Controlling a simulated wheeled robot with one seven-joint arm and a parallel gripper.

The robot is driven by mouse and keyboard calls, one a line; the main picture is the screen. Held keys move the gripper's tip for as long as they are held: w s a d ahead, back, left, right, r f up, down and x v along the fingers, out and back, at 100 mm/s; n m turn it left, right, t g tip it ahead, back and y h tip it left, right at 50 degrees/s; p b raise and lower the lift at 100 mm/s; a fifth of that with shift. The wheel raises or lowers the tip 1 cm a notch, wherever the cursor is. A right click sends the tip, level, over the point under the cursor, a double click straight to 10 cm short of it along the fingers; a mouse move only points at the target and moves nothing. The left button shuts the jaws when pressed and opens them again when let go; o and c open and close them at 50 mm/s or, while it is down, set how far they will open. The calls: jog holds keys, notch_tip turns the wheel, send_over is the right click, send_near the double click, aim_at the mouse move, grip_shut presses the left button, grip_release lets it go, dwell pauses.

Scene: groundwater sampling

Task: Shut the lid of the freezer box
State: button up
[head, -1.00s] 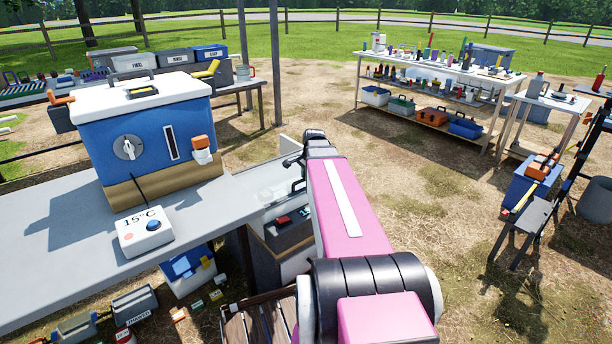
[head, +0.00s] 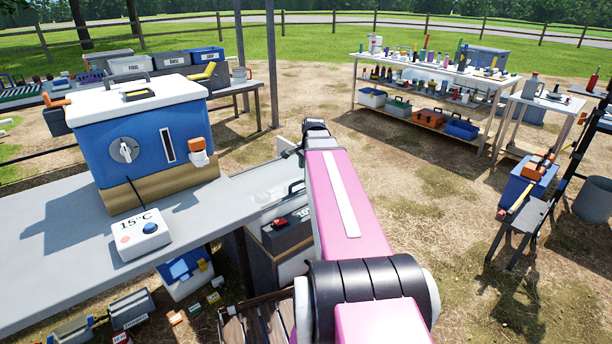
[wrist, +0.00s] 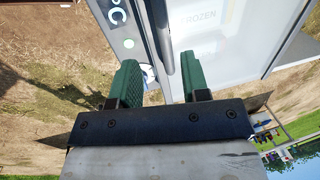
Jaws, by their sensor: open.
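A box with a pale top and dark grey front (head: 283,238) stands low beyond the grey table, partly behind my arm; it appears to be the freezer box. In the wrist view a pale panel lettered "FROZEN" (wrist: 228,50) fills the upper middle, with a dark bar (wrist: 161,35) along its left side. Left of the bar is a grey strip marked "C" with a small green light. My gripper (wrist: 160,78) is open, its two green fingers apart below the bar, with no object clearly held. I cannot tell the lid's angle.
A blue cooler (head: 138,150) with a white lid stands on the grey table (head: 60,250) at left, beside a white "15°C" unit (head: 143,232). Boxes and a slatted wooden piece lie low by the table. A loaded shelf table (head: 440,75) stands back right. Open ground lies between.

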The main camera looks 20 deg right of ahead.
jog(key=shift+s+d+r, duration=0.1)
jog(key=shift+s+r, duration=0.1)
jog(key=shift+r, duration=0.7)
jog(key=shift+s+d+r, duration=0.1)
jog(key=shift+s+r, duration=0.05)
jog(key=shift+r, duration=0.75)
jog(key=shift+s+r, duration=0.2)
jog(key=shift+r, duration=0.7)
